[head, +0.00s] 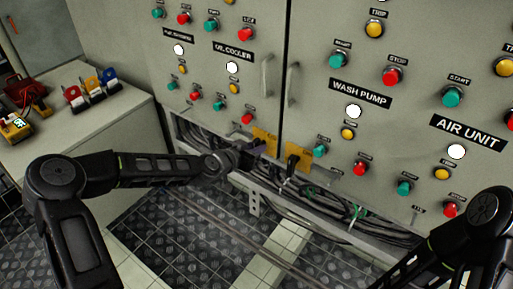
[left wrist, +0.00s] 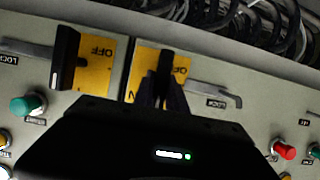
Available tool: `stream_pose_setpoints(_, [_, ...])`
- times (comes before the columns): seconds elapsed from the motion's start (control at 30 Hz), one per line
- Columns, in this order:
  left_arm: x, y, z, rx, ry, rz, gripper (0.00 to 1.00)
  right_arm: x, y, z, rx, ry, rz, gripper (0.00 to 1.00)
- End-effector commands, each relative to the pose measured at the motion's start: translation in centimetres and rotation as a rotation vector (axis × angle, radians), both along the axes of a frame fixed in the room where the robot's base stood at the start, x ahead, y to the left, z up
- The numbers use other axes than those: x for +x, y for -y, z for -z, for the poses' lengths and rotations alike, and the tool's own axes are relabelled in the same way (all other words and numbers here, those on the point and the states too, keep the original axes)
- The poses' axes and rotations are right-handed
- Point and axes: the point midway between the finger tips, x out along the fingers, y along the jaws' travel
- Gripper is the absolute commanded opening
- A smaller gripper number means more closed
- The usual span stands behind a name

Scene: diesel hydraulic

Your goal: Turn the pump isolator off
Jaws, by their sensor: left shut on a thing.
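Two yellow isolator plates sit low on the grey cabinets: the left plate (head: 268,135) and the right plate (head: 304,158). The right plate carries a black handle (head: 291,164). In the left wrist view the picture is turned over, so this handle (left wrist: 66,58) shows at left, roughly upright beside "OFF" lettering. My left gripper (head: 258,146) is at the left plate. In the left wrist view my left gripper (left wrist: 165,92) is shut on that plate's black handle (left wrist: 166,62), which stands roughly upright. Its base is partly hidden by the fingers. My right gripper is out of view.
Door handles (head: 267,75) and several push buttons stick out around the panels. Exposed cables (head: 335,205) run below the doors. A bench (head: 95,125) at left holds padlocks and a yellow meter (head: 16,127). The tiled floor (head: 200,225) is clear.

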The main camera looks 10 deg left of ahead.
Motion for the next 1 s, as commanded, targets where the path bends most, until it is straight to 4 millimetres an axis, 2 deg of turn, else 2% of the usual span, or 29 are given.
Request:
stream_pose_setpoints(0.37, [0.1,-0.2,0.3,-0.136,-0.053,-0.002,0.00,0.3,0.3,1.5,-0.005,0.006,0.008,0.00])
stream_pose_setpoints(1.0, [0.2,-0.7,0.6,-0.671,-0.264,-0.002,0.00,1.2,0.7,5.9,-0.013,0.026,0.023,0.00])
